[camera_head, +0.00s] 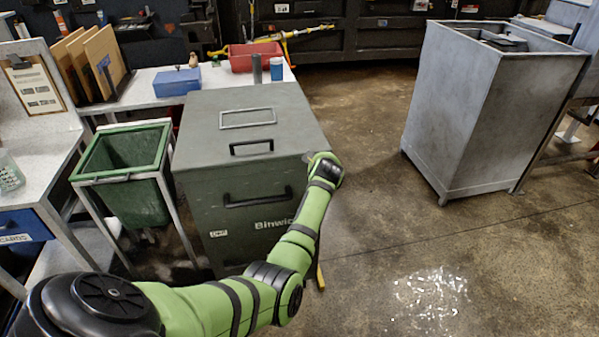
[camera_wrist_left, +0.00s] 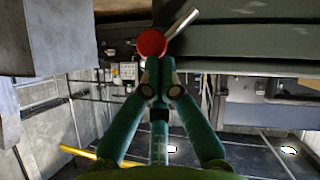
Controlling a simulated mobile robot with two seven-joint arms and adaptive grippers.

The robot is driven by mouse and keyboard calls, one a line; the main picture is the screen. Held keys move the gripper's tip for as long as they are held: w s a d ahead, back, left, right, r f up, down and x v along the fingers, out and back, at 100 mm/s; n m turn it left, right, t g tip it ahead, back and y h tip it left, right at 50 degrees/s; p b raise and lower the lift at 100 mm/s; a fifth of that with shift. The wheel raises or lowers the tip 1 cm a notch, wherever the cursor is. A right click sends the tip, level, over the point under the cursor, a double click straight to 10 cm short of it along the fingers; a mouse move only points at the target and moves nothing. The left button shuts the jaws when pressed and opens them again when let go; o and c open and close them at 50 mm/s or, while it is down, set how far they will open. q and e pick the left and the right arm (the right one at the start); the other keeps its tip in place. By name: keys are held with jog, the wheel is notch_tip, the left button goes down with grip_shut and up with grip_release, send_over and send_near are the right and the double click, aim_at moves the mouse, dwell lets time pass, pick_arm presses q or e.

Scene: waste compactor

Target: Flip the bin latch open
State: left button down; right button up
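The green waste compactor bin (camera_head: 245,190) stands in front of me with its lid (camera_head: 290,103) down. In the left wrist view, the latch shows as a red ball knob (camera_wrist_left: 152,42) on a metal lever (camera_wrist_left: 183,22) slanting up to the right beside the bin's dark green body (camera_wrist_left: 250,50). My left gripper (camera_wrist_left: 160,68) has its fingertips drawn close together just below the knob in the picture. Whether they touch it is unclear. In the head view, my left arm reaches the bin's right side and the gripper and latch are hidden. My right gripper is not in view.
A green open bin (camera_head: 125,170) in a metal frame stands left of the compactor. A bench (camera_head: 150,92) with a blue box (camera_head: 177,82) and red tray (camera_head: 253,58) is behind. A tall grey container (camera_head: 470,110) stands right, with clear floor (camera_head: 375,190) between.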

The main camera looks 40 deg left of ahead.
pick_arm(q)
jog(key=shift+w+d+f+m+g+y+b, duration=0.55)
jog(key=shift+w+f+m+g+b, duration=0.15)
jog(key=shift+b, duration=1.2)
jog(key=shift+w+d+f+m+g+y+b, duration=0.55)
jog(key=shift+m+g+b, duration=0.2)
jog(key=shift+b, duration=1.15)
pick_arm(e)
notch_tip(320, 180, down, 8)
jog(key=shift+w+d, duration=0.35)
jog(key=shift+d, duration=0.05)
pick_arm(q)
jog(key=shift+w+f, duration=0.1)
jog(key=shift+f, duration=0.05)
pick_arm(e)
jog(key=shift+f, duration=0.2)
